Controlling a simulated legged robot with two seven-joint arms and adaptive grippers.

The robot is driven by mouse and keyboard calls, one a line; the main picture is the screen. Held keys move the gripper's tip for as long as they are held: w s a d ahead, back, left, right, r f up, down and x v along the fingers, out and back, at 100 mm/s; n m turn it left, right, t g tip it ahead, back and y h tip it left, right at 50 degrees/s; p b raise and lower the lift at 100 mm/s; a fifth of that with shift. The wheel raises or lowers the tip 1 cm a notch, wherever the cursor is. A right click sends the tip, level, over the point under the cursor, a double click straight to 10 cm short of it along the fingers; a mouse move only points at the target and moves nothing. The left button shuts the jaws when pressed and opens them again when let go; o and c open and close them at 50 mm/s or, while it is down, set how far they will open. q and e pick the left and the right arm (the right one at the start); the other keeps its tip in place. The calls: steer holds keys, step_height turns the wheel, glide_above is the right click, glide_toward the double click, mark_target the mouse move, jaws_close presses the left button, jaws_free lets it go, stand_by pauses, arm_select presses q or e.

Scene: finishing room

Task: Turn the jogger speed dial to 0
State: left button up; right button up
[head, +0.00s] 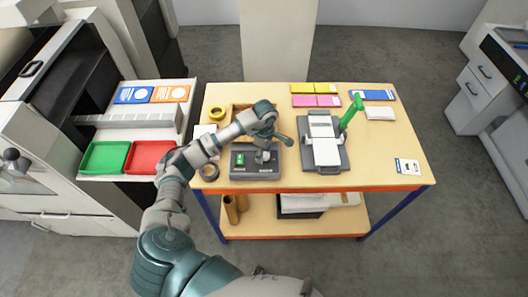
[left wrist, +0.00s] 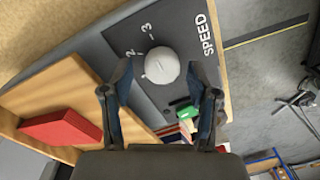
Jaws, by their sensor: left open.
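The jogger speed dial is a round white knob (left wrist: 162,66) on a dark grey panel (left wrist: 125,40). The numbers 2 and 3 and the word SPEED show beside it; other numbers are hidden or out of view, and I cannot tell where it is set. In the head view the grey jogger box (head: 240,172) sits at the table's front left. My left gripper (head: 267,148) is over the box's right part. In the left wrist view its open fingers (left wrist: 162,92) are on either side of the knob's near edge; contact is unclear. My right gripper is out of view.
A green button (left wrist: 189,112) is on the box near the knob. A clamp-like device with a green lever (head: 350,113) stands right of the box. The table's front right (head: 380,175) is mostly clear.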

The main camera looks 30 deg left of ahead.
arm_select(q)
steer(key=shift+f, duration=0.2)
steer(key=shift+d, duration=0.15)
steer(key=shift+d+r, duration=0.1)
steer(key=shift+d, duration=0.15)
steer(key=c, duration=0.5)
jaws_close()
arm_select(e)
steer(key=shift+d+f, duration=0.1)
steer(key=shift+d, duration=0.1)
